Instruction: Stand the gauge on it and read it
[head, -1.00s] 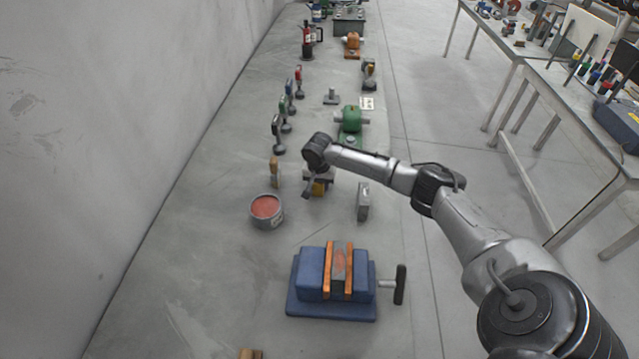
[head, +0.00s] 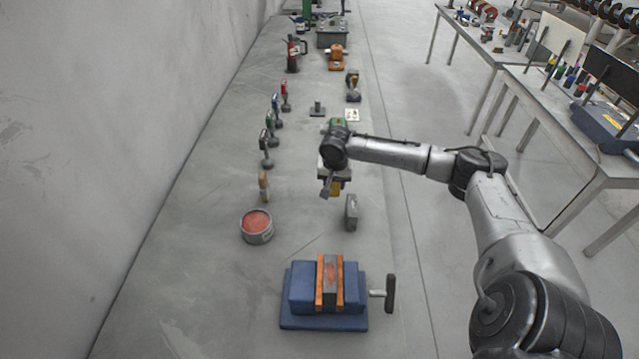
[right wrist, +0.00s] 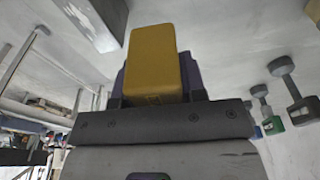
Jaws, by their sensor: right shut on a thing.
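A small yellow thing, which looks like the gauge (head: 336,189), is held in my right gripper (head: 334,178). In the right wrist view the yellow body (right wrist: 153,62) stands out between the jaws. Its face and reading cannot be made out. The held gauge is above the bench, beyond the vise and close to an upright grey block. The blue vise (head: 302,290) stands at the near end, with a grey bar with a reddish top (head: 330,280) between its orange jaws. My left gripper is out of view.
A tin of red stuff (head: 257,226) and a wooden-handled brush (head: 263,187) stand left of the gripper. The grey block (head: 351,212) stands just right of it. Several stamp-like tools (head: 266,148) line the left. Bare bench (head: 300,238) lies between tin and vise.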

